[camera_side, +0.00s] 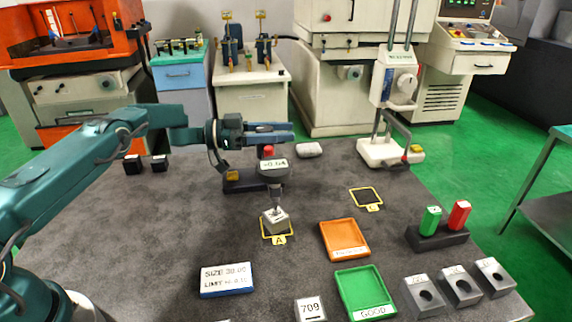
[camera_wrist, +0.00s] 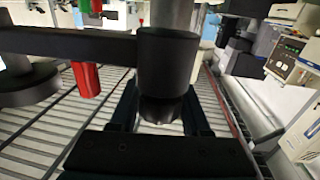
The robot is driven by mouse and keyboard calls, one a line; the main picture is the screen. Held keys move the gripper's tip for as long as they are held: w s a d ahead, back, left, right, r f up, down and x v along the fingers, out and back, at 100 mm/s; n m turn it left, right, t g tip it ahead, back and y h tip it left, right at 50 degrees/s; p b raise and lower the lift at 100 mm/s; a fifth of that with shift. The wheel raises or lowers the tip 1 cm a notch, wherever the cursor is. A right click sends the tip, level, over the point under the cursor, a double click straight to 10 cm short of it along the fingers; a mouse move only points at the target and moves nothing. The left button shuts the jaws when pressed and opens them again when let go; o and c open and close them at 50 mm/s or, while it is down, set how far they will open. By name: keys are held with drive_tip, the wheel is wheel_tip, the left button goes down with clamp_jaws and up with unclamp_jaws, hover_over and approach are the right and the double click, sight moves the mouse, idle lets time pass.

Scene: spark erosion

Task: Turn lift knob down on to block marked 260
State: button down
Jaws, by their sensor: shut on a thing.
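My gripper (camera_side: 285,134) reaches over the bench gauge in the side view. In the wrist view its jaws (camera_wrist: 160,115) are shut on a dark ribbed knob (camera_wrist: 160,108), under a dark sleeve (camera_wrist: 168,60) on a grey column (camera_wrist: 170,12). The gauge head (camera_side: 274,164) has a display that seems to read -0.64 and a red button (camera_side: 268,151) on top. Its stem points down at a small grey block (camera_side: 276,222) on the yellow square marked A. I cannot tell whether stem and block touch, nor read the block's number. My gripper hides the gauge's column in the side view.
In front lie a SIZE card (camera_side: 227,280), a 709 plate (camera_side: 310,309), an orange tray (camera_side: 345,240) and a green GOOD tray (camera_side: 364,294). Several grey holed blocks (camera_side: 460,287) and a red-and-green rack (camera_side: 437,237) stand right. A tall white instrument (camera_side: 390,153) is behind.

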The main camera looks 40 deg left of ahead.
drive_tip(key=shift+s+m+g+h, duration=0.1)
drive_tip(key=shift+m+g+h, duration=0.3)
drive_tip(key=shift+g, duration=0.1)
drive_tip(key=shift+c, duration=1.8)
unclamp_jaws()
drive_tip(key=shift+s+a, duration=0.1)
drive_tip(key=v, duration=0.5)
